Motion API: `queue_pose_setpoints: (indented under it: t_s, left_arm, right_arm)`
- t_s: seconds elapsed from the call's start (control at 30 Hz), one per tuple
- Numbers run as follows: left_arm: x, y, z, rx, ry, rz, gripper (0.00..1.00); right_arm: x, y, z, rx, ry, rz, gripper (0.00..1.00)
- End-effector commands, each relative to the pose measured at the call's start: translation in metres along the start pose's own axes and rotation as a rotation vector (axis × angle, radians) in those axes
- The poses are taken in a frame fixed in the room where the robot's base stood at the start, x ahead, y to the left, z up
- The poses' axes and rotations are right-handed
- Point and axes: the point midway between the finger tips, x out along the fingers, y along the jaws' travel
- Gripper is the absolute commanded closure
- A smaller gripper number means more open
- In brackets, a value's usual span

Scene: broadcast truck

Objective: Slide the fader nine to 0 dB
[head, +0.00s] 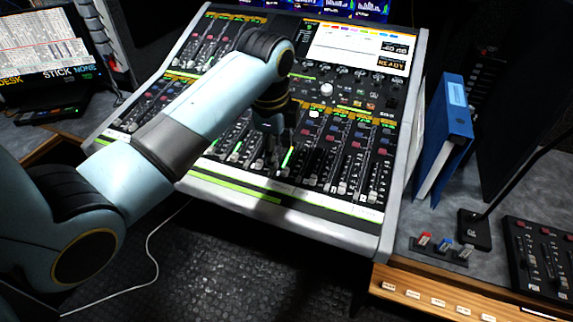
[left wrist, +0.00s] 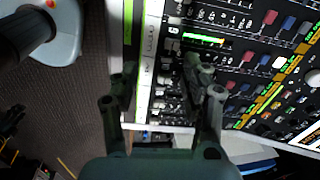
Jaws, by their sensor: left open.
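The mixing console (head: 325,205) fills the middle of the head view, with a bank of faders along its near edge. My left gripper (head: 277,150) comes down over the middle of this bank and hides some of the faders. In the left wrist view its two fingers (left wrist: 162,82) stand apart, with the console's edge strip and small fader caps between and beyond them. No cap is clearly gripped. I cannot tell which cap is fader nine. A lit green strip (head: 288,158) shows beside the gripper. The console screen (head: 358,50) has a small dB readout at its right.
A blue binder (head: 447,125) stands right of the console. A small button box (head: 441,248) and a separate fader panel (head: 540,255) lie on the right desk. A monitor (head: 45,45) stands at the far left. The floor before the console is clear except for a white cable.

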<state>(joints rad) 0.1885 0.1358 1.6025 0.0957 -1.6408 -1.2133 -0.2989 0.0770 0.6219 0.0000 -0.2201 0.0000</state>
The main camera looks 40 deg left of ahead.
Motion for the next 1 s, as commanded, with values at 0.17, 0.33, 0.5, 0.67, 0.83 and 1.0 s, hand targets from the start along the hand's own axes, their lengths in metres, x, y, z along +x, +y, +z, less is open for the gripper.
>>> queue_pose_setpoints:
  t_s: [0.17, 0.33, 0.5, 0.67, 0.83, 1.0]
  left_arm:
    - [-0.013, -0.022, -0.006, 0.119, 0.004, 0.015, 0.54]
    - [0.01, -0.02, -0.006, 0.126, 0.003, 0.019, 0.54]
    - [0.046, -0.02, -0.006, 0.124, 0.003, 0.018, 0.54]
    - [0.073, -0.02, -0.006, 0.123, 0.004, 0.016, 0.54]
    - [0.089, -0.019, -0.006, 0.123, 0.004, 0.015, 0.54]
    - [0.092, -0.02, -0.006, 0.123, 0.004, 0.014, 0.54]
  right_arm:
    - [-0.004, 0.0, 0.0, 0.0, 0.0, 0.0, 0.6]
    - [-0.002, 0.0, 0.0, 0.0, 0.0, 0.0, 0.6]
    - [0.001, 0.0, 0.002, 0.0, -0.002, 0.0, 0.6]
    - [0.004, 0.0, 0.002, 0.0, -0.003, 0.001, 0.6]
    - [0.006, 0.001, 0.003, -0.001, -0.003, 0.002, 0.6]
    - [0.006, 0.003, 0.003, -0.002, -0.004, 0.004, 0.6]
